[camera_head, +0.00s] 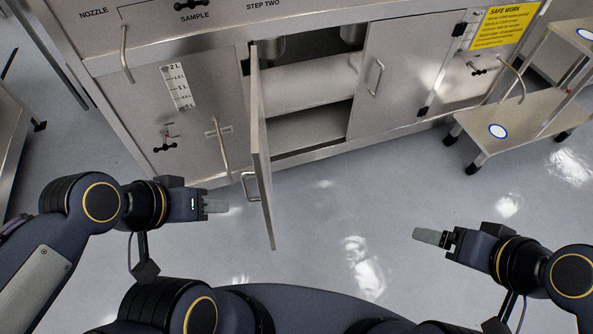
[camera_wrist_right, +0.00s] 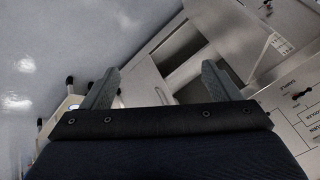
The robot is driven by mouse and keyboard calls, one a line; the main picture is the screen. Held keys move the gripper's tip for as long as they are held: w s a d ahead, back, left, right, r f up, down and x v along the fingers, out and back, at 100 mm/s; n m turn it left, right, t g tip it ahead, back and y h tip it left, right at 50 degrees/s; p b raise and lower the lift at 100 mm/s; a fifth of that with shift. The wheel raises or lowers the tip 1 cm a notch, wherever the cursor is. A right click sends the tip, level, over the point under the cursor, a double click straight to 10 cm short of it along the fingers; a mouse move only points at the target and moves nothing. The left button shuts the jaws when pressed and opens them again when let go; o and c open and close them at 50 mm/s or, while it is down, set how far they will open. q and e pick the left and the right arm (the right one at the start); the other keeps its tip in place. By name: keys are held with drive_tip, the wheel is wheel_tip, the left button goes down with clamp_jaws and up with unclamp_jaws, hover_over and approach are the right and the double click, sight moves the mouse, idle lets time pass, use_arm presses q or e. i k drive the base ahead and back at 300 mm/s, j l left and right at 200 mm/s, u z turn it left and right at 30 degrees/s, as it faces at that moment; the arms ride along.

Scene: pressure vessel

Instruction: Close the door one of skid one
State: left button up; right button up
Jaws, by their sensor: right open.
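The skid (camera_head: 200,60) is a large metal cabinet across the top of the head view. One door (camera_head: 259,140) stands swung out toward me, seen almost edge-on, with a bar handle (camera_head: 247,186) on its left face. The opening behind it shows a pale cylinder and a shelf. A second door (camera_head: 385,70), right of the opening, lies flush. My left gripper (camera_head: 218,205) is left of the open door's handle, apart from it; its finger gap is hidden. My right gripper (camera_head: 430,237) is well right of the door, open and empty; its spread fingers show in the right wrist view (camera_wrist_right: 162,70).
A metal step cart (camera_head: 530,112) stands at the right, close to the skid. Another metal frame (camera_head: 15,130) stands at the far left. A vertical bar handle (camera_head: 222,148) sticks out left of the open door. The grey floor (camera_head: 335,200) between my arms is clear.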

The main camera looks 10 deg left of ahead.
sight(256, 162)
drive_tip(key=i+j, duration=0.1)
drive_tip(key=j, duration=1.25)
drive_tip(key=i+j+z, duration=0.1)
drive_tip(key=j, duration=0.35)
drive_tip(key=j+z, duration=0.15)
drive_tip(key=j, duration=0.35)
drive_tip(key=i, duration=0.05)
